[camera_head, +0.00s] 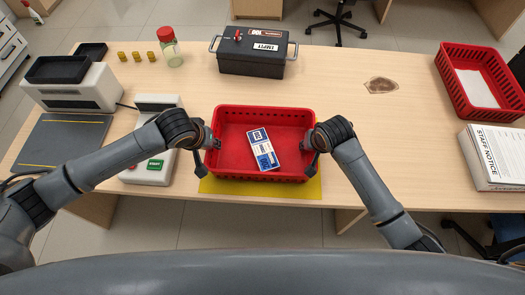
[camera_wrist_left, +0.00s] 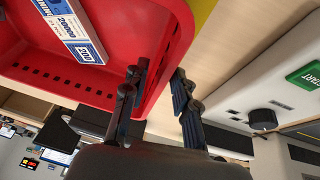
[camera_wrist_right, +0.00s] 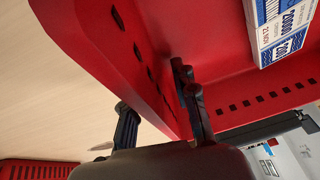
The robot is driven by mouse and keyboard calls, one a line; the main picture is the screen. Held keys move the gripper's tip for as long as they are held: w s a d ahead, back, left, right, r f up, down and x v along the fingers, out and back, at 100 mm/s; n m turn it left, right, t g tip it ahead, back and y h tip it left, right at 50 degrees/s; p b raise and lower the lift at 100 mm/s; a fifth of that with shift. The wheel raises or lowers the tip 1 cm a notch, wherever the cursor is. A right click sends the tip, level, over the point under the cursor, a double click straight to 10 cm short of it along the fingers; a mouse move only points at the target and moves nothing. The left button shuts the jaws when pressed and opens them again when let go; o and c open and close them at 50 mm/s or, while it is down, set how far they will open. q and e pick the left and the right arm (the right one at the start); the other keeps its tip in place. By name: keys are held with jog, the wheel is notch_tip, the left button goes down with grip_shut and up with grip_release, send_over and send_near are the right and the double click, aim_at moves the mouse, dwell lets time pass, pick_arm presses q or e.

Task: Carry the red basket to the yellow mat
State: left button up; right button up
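The red basket (camera_head: 232,113) stands upright over the yellow mat (camera_head: 262,190); the mat shows along its front and right edges, the rest hidden beneath. A white and blue labelled pack (camera_head: 262,148) lies inside the basket. My left gripper (camera_head: 212,142) is at the basket's left end. In the left wrist view its fingers (camera_wrist_left: 160,88) are apart, one inside the wall and one outside. My right gripper (camera_head: 312,139) is at the right end. In the right wrist view its fingers (camera_wrist_right: 157,100) are also apart, on either side of the wall.
A black box (camera_head: 252,67) with handles stands behind the basket. A card terminal (camera_head: 150,172) stands close left. Another red basket (camera_head: 452,82) and a stack of notices (camera_head: 492,172) are at right. A red-capped jar (camera_head: 170,50) stands at back left. The counter between basket and right-hand items is mostly clear.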

jog(key=shift+r, duration=0.15)
pick_arm(q)
jog(key=d+v, duration=0.1)
jog(key=v, duration=0.6)
jog(key=shift+a+r, duration=0.2)
jog(key=shift+a, duration=0.35)
pick_arm(e)
jog(key=v, duration=1.1)
jog(key=shift+s+r, duration=0.2)
jog(key=shift+r, duration=0.15)
pick_arm(q)
jog(key=shift+s, duration=0.15)
pick_arm(e)
jog(key=shift+f, duration=0.1)
